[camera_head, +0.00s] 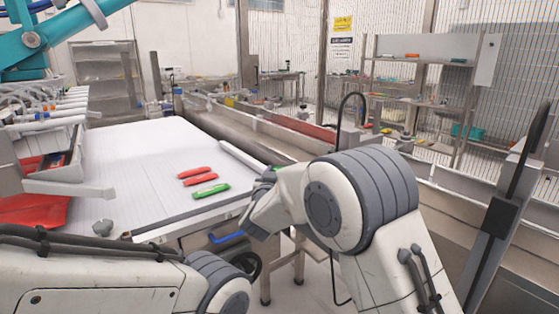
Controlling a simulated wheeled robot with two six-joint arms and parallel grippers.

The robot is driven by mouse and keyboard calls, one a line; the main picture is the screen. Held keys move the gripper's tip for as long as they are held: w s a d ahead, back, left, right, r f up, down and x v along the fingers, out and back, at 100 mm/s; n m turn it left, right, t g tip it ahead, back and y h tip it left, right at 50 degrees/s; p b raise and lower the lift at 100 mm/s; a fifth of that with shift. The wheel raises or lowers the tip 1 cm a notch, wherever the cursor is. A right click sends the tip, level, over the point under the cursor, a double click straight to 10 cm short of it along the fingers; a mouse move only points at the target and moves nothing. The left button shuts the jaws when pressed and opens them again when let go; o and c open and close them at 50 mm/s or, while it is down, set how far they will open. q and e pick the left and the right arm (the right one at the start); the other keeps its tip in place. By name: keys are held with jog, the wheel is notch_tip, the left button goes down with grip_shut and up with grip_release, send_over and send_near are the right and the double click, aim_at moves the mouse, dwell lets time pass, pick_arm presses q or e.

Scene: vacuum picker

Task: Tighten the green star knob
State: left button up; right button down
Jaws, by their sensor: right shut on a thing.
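My right arm reaches in from the lower right, and its gripper (265,181) is at the right edge of the white table. The gripper is shut, with its dark fingers partly hidden by my own wrist. A small bit of green, the green star knob (277,167), shows right at the fingertips; most of it is covered, so its star shape and how it sits cannot be seen. My left arm crosses the lower left, and its gripper is not in view.
The white table (130,150) carries two red packs (197,172) and a green pack (211,190). A grey knob (102,227) is at its near left corner. A blue handle (228,238) and a black handwheel (247,265) are below the near edge. A conveyor runs behind.

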jog(key=m+h+p, duration=0.1)
jog(key=m+g+h+p, duration=0.1)
jog(key=h+p, duration=0.1)
jog(key=m+h+p, duration=0.1)
jog(key=h+p, duration=0.1)
jog(key=shift+w+a+r+g, duration=0.15)
jog(key=shift+a+r+g, duration=0.15)
pick_arm(q)
notch_tip(320, 180, up, 9)
jog(key=p, duration=0.2)
jog(key=shift+f, duration=0.15)
pick_arm(e)
jog(key=shift+w+f+m+g+h, duration=0.15)
jog(key=shift+m+g+h, duration=0.75)
jog(key=shift+m+h, duration=0.5)
jog(key=shift+c, duration=1.9)
grip_release()
jog(key=shift+f, duration=0.1)
jog(key=shift+s, duration=0.2)
